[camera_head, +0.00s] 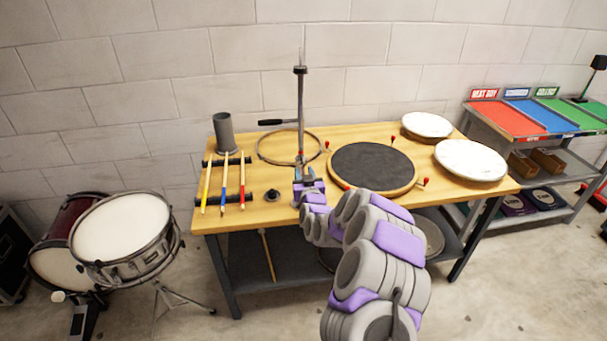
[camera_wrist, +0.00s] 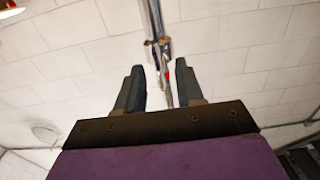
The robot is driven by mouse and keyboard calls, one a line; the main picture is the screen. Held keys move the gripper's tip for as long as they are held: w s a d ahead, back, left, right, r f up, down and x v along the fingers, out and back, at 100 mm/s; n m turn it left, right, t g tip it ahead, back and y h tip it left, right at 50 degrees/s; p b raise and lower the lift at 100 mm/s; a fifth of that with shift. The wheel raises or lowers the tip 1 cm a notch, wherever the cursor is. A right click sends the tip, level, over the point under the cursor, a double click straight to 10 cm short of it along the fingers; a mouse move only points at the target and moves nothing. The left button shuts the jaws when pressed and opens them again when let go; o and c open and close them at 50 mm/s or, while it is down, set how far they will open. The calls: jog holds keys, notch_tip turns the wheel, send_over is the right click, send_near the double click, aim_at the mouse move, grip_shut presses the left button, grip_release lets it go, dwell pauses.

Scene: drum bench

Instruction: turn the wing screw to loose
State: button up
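A dark upright stand (camera_head: 300,110) rises from the back half of the wooden bench, with a small clamp-like part low on its rod. My gripper (camera_head: 304,178) is at the lower part of this stand. In the wrist view my gripper (camera_wrist: 160,67) has its two grey fingers apart, with a clear gap between them. The stand's metal rod (camera_wrist: 157,18) shows above and between the fingertips, with a small red-marked part (camera_wrist: 168,72) in the gap. The wing screw is too small to make out surely. I cannot tell whether a finger touches anything.
Drumsticks (camera_head: 223,183) lie on a rack left of the stand, beside a grey cylinder (camera_head: 223,131). A hoop (camera_head: 288,132) lies behind the stand. A round dark pad (camera_head: 372,166) and two white drumheads (camera_head: 470,160) (camera_head: 427,125) lie to the right. A snare drum (camera_head: 122,228) stands left of the bench.

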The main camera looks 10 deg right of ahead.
jog(key=shift+w, duration=0.6)
grip_shut()
